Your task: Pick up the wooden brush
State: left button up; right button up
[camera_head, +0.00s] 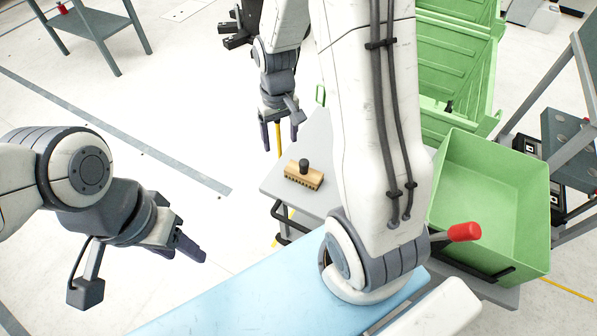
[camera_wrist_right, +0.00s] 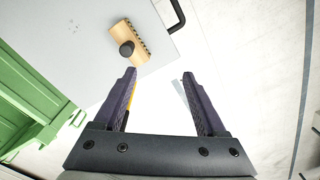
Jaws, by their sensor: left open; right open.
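The wooden brush (camera_head: 304,175) lies on a grey table (camera_head: 276,182) with its dark knob up and its bristles down. In the right wrist view the brush (camera_wrist_right: 130,43) lies ahead of the fingers, to the upper left, near the edge of the grey table (camera_wrist_right: 80,25). My right gripper (camera_head: 279,130) is open and empty, above and beyond the brush in the head view; its fingers also show in the right wrist view (camera_wrist_right: 158,85). My left gripper (camera_head: 183,249) is at the far left, well apart from the brush, and is open and empty.
A green bin (camera_head: 490,200) stands to the right of the brush, with larger green crates (camera_head: 450,70) behind it. A red-ended handle (camera_head: 464,232) sticks out beside my arm. A light blue surface (camera_head: 240,300) lies in front.

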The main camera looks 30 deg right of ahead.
jog(key=m+b, duration=0.1)
jog(key=m, duration=0.1)
send_over(304, 162)
jog(key=f, duration=0.7)
jog(key=shift+s+a, duration=0.15)
jog(key=shift+a, duration=0.15)
notch_tip(304, 162, down, 4)
jog(key=shift+d+r+b, duration=0.1)
jog(key=shift+r+b, duration=0.1)
jog(key=shift+b, duration=0.25)
jog(key=shift+w+d+f+b, duration=0.1)
jog(key=shift+f+b, duration=0.15)
jog(key=shift+f, duration=1.3)
jog(key=shift+w+d+f+b, duration=0.1)
jog(key=shift+f+b, duration=0.1)
jog(key=shift+f, duration=1.35)
pick_arm(q)
notch_tip(304, 162, down, 4)
pick_arm(e)
grip_shut()
